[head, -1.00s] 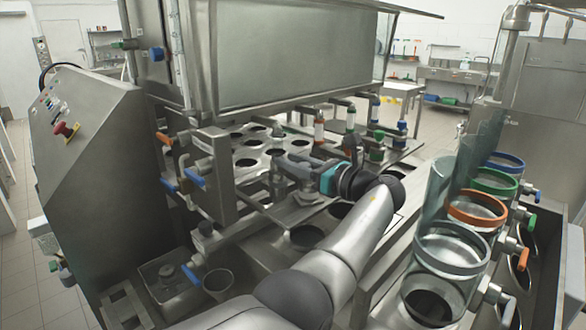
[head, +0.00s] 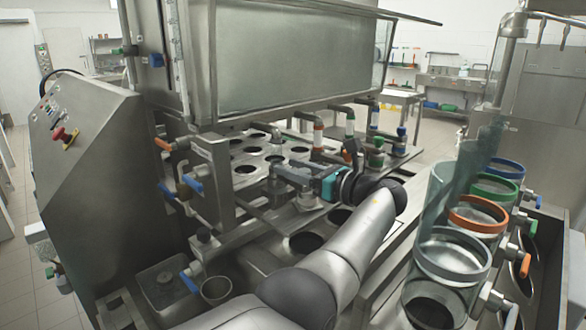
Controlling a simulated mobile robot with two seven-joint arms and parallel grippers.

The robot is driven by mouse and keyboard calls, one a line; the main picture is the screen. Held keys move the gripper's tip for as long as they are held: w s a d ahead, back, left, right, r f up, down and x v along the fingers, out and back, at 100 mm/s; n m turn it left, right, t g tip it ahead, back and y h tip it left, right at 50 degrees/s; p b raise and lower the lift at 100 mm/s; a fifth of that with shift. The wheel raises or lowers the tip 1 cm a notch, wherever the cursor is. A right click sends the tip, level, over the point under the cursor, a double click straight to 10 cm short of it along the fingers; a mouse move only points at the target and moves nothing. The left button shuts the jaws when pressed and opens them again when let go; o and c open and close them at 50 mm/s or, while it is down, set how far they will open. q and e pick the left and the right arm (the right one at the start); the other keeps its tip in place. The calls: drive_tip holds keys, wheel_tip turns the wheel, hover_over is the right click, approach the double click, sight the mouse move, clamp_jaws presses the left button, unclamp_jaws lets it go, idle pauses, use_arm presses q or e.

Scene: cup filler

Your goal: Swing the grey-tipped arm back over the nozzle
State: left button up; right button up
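My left gripper (head: 283,178) reaches in over the perforated steel deck, pointing left, low in front of the row of pipes. Its teal-banded wrist is to the right of the fingers. The fingers are small and grey against grey metal, so I cannot tell whether they are open or shut on anything. I cannot clearly pick out the grey-tipped arm or its nozzle; grey metal parts merge around the fingertips. Neighbouring pipes show an orange-collared tip (head: 318,133), a green-collared tip (head: 350,124) and a blue-collared tip (head: 375,114). My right gripper is out of view.
A large steel tank (head: 290,60) stands above the deck. A slanted control panel (head: 85,160) is at left. Valves with blue handles (head: 192,184) stand left of my gripper. Clear cylinders with coloured rims, one with an orange rim (head: 478,213), stand at right.

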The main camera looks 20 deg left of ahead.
use_arm(q)
drive_tip(key=shift+r, duration=0.1)
wheel_tip(320, 180, up, 20)
drive_tip(key=p, duration=0.4)
drive_tip(key=shift+c, duration=0.2)
